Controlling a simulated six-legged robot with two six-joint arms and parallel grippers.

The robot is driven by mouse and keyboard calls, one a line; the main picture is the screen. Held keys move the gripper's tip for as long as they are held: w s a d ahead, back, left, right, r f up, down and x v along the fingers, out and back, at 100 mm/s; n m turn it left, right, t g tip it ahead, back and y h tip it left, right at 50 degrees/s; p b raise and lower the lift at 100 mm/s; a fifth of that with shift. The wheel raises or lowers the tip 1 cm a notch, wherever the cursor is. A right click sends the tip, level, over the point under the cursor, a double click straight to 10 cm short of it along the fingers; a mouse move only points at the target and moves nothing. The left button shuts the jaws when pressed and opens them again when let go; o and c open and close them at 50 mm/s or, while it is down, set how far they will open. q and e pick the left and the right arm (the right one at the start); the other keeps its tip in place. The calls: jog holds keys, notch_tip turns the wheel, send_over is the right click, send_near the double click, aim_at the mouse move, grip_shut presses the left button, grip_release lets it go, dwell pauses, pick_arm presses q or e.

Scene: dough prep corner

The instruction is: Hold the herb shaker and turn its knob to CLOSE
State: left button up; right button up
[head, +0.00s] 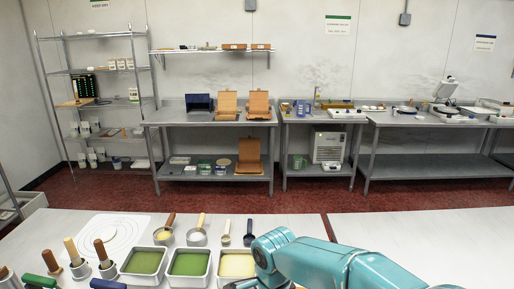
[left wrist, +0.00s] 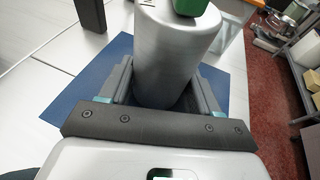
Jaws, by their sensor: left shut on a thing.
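The herb shaker (left wrist: 172,55), a silver metal cylinder, stands between the two dark fingers of my left gripper (left wrist: 165,85) in the left wrist view. The gripper is shut on its body. A green part (left wrist: 190,6) on top, apparently the knob, is cut off by the upper edge, so its setting cannot be read. A blue mat (left wrist: 72,92) lies beneath the shaker and gripper. The head view shows neither the shaker nor my left gripper.
In the head view, trays of green (head: 188,264) and pale (head: 237,265) filling stand on the white table, with several wooden-handled tools in cups to the left. The table's right part (head: 425,235) looks clear. Steel benches (head: 225,116) stand along the back wall.

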pick_arm(q)
jog(key=o, duration=1.4)
